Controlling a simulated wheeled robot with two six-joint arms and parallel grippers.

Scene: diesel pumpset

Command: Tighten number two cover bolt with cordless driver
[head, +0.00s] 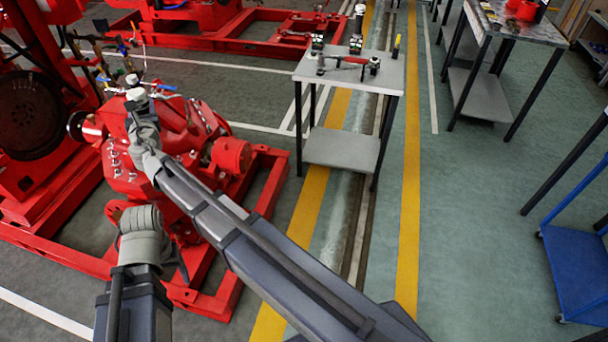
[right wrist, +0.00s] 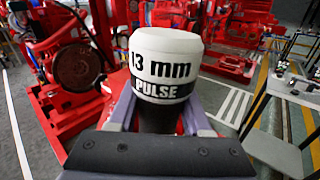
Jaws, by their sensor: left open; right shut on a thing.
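The cordless driver (right wrist: 167,50) has a white top marked "13 mm" above a dark band reading "PULSE". My right gripper (right wrist: 155,122) is shut on its dark body. In the head view the driver's pale top (head: 137,94) shows beside the red pump (head: 185,130), at the end of my outstretched right arm. Silver bolts (head: 114,150) sit on the pump's red cover. I cannot tell which is number two, or whether the driver touches one. My left gripper (head: 180,262) is low, near the red base frame; its fingers are mostly hidden behind the grey wrist.
A grey work table (head: 340,150) stands beyond the yellow line, carrying a red-handled tool (head: 345,61) and several black items. Another table (head: 468,95) and a blue cart (head: 580,270) are at right.

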